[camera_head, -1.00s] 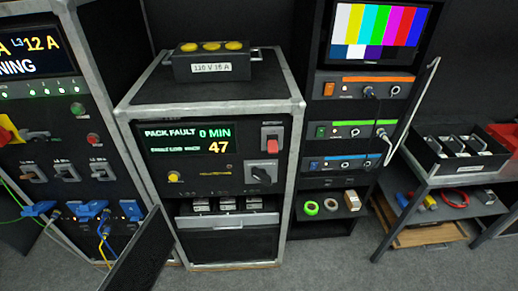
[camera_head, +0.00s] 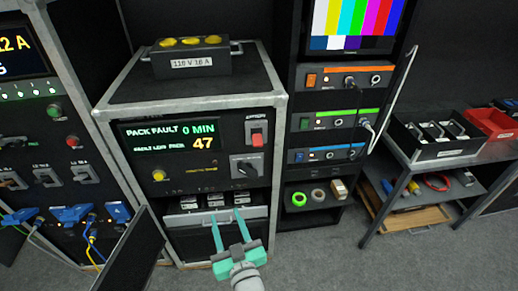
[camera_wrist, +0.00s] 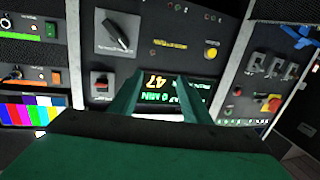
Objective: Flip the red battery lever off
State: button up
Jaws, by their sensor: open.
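The red battery lever (camera_head: 256,139) sits on a grey plate at the upper right of the battery cabinet's front panel, right of the PACK FAULT display (camera_head: 171,141). In the wrist view the picture is turned over, and the red lever (camera_wrist: 101,85) shows left of my fingers, below a black rotary switch (camera_wrist: 117,30). My gripper (camera_head: 227,215) is green, open and empty. In the head view it appears low, in front of the cabinet's lower bay. In the wrist view my gripper (camera_wrist: 160,85) has its fingers in front of the display, apart from the lever.
The rotary switch (camera_head: 245,166) is just below the lever. A black outlet box (camera_head: 191,57) stands on the cabinet top. An open door panel (camera_head: 132,258) juts out at the lower left. An equipment rack (camera_head: 338,110) stands close on the right. Grey floor is free at front right.

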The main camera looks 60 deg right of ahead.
aim_at(259, 145)
jog(key=s+d+r+m+g+h, duration=0.1)
jog(key=s+d+r+m+h, duration=0.1)
jog(key=d+r, duration=0.4)
jog(key=s+d+r+m+g+h, duration=0.1)
jog(key=s+d+r, duration=0.25)
jog(key=d, duration=0.35)
jog(key=x, duration=1.1)
jog(key=shift+w+d+r, duration=0.1)
jog(key=shift+w+r, duration=0.15)
jog(key=shift+w, duration=0.05)
jog(key=shift+c, duration=0.4)
jog(key=c, duration=1)
